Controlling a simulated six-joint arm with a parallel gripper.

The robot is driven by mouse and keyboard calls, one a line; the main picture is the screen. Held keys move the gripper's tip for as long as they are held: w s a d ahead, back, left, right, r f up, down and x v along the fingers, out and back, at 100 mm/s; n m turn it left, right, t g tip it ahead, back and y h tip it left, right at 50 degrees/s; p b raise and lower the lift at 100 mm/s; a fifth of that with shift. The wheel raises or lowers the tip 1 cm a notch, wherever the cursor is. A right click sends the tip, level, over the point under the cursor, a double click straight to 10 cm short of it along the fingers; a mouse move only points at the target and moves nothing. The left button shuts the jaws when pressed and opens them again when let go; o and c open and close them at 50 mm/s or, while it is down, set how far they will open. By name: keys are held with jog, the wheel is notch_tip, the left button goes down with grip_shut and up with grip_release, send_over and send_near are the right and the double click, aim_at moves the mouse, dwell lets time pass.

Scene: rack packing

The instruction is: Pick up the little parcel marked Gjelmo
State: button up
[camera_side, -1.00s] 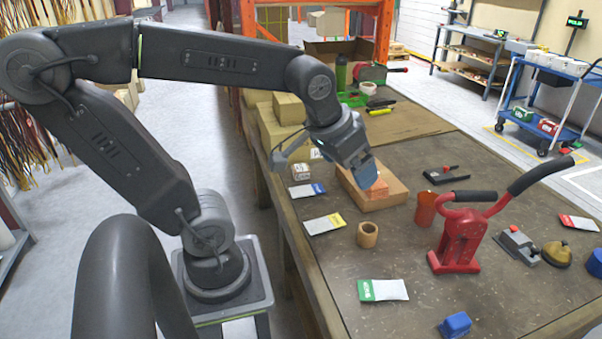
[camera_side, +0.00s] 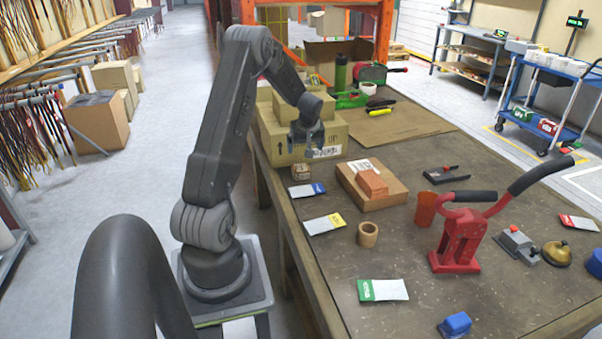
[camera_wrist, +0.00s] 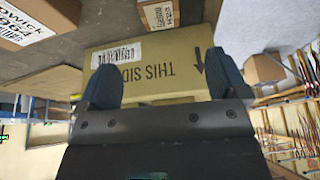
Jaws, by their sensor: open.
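A small brown parcel (camera_side: 301,172) with a white label stands on the table near its left edge, in front of the big carton. In the wrist view a small box with a printed label (camera_wrist: 168,14) shows at the top edge, partly cut off, apparently the same parcel. I cannot read the name Gjelmo on it. My gripper (camera_side: 306,145) is open and empty, behind and above this parcel, in front of the big carton (camera_side: 285,150). In the wrist view my two fingers (camera_wrist: 165,82) stand apart, with the carton marked "THIS SIDE" beyond them.
A flat carton (camera_side: 387,199) with an orange block (camera_side: 372,182) on it lies to the right. Its label (camera_wrist: 22,28) is partly readable in the wrist view. Coloured packets, a wooden ring (camera_side: 367,235) and a red tool (camera_side: 459,242) stand further forward. Bare table lies between them.

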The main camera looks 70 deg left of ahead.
aim_at(301, 168)
jog(key=x, duration=1.3)
jog(key=shift+f, duration=0.2)
jog(key=c, duration=1)
